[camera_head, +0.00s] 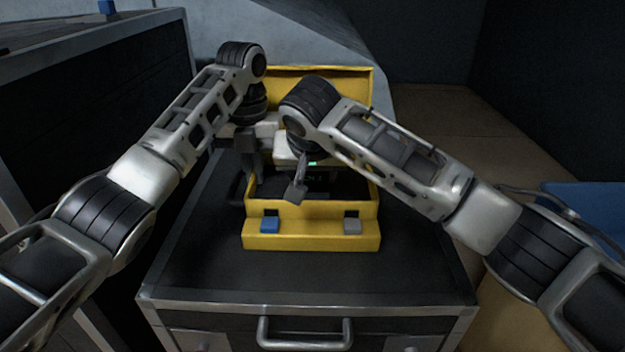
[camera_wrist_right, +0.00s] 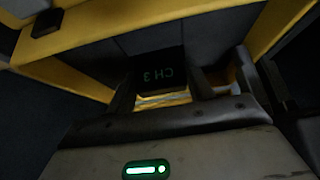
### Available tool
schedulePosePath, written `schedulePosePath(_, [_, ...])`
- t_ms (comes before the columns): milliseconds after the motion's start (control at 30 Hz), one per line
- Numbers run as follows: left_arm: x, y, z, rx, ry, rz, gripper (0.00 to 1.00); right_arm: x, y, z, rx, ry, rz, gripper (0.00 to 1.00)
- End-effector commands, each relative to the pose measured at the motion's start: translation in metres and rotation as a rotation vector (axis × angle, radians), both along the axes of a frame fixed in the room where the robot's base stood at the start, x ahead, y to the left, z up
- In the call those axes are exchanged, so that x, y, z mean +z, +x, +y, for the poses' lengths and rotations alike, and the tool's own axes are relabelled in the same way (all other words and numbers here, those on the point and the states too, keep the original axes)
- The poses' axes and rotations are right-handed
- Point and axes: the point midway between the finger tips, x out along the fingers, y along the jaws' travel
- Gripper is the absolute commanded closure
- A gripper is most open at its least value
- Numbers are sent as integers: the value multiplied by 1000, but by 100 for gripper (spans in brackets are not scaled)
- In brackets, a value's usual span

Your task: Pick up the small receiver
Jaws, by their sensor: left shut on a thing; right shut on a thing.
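The small receiver is a dark block with green "CH 3" lettering (camera_wrist_right: 165,68) in the right wrist view. It sits between the two fingers of my right gripper (camera_wrist_right: 160,90), which is shut on it inside the open yellow case. In the head view my right gripper (camera_head: 298,190) reaches down into the case, and its arm and fingers hide most of the receiver. My left gripper (camera_head: 250,180) is down at the left side wall of the yellow case (camera_head: 315,242) and appears shut on that wall. Its exact contact is hidden.
The case stands on a dark cabinet top (camera_head: 210,265) with a metal front edge and drawer handle (camera_head: 304,342). The cabinet top in front is clear.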

Motion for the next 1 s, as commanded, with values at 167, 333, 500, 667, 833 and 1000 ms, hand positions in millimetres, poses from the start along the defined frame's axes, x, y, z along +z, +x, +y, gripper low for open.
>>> schedulePosePath(167, [1, 0, 0, 0, -1, -2, 100, 14, 1, 1, 0, 4, -5, 73])
schedulePosePath(333, [1, 0, 0, -1, -1, -1, 100, 48, 1, 1, 0, 4, -5, 73])
schedulePosePath(500, [1, 0, 0, -1, -1, -1, 100, 80, 0, 1, 0, 2, -4, 73])
schedulePosePath(667, [1, 0, 0, -1, -1, -1, 100, 97, 0, 0, 0, 2, -3, 73])
schedulePosePath(833, [1, 0, 0, -1, -1, -1, 100, 101, 0, 0, -1, 1, -1, 73])
schedulePosePath(1000, [1, 0, 0, -1, -1, -1, 89, 101, 0, 0, 0, 0, -1, 73])
